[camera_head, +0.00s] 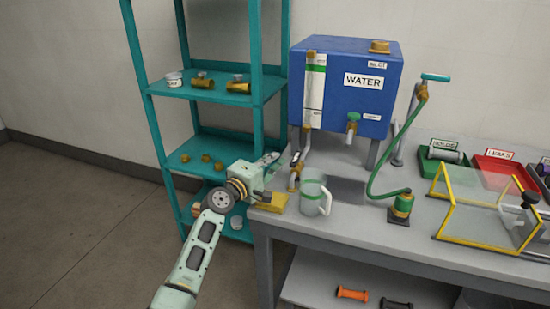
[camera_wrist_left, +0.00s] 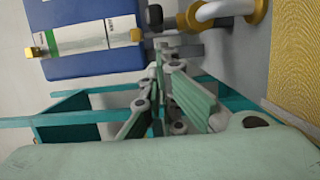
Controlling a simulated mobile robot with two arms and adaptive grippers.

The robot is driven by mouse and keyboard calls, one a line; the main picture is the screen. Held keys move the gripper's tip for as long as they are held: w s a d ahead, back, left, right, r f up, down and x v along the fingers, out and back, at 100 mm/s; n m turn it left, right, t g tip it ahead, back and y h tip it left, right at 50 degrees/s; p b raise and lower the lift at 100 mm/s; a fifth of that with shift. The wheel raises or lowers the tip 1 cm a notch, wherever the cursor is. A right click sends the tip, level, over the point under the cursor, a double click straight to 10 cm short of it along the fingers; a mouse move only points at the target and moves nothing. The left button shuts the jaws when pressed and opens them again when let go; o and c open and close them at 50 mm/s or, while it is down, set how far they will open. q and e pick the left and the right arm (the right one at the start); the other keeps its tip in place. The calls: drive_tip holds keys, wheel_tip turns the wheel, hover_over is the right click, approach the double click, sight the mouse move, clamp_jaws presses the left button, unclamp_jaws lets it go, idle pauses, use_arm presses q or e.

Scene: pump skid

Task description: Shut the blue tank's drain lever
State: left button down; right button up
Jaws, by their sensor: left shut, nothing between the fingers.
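The blue tank (camera_head: 340,75), labelled WATER, stands at the back of the bench. A tap with a green handle (camera_head: 353,119) is on its front. A pipe with brass fittings and a small dark handle (camera_head: 295,158) hangs below its left gauge; I cannot tell for sure which is the drain lever. My left gripper (camera_head: 272,158) is shut and empty, just left of this pipe. In the left wrist view its fingers (camera_wrist_left: 168,84) point towards the tank, below a brass fitting (camera_wrist_left: 192,17) with a dark knob and white pipe. Contact is not visible.
A clear jug (camera_head: 314,196) and a yellow pad (camera_head: 272,202) are near the bench's front left. A teal shelf (camera_head: 261,118) stands left of the bench. A green hose (camera_head: 385,160) and a yellow-framed clear box (camera_head: 480,239) are to the right.

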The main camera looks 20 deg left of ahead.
use_arm(q)
drive_tip(key=shift+s+d, duration=0.1)
drive_tip(key=shift+d, duration=0.35)
drive_tip(key=shift+f, duration=0.1)
use_arm(e)
drive_tip(key=shift+s+d+r, duration=0.15)
drive_tip(key=shift+s+d, duration=0.1)
drive_tip(key=shift+s, duration=0.15)
drive_tip(key=shift+d, duration=0.1)
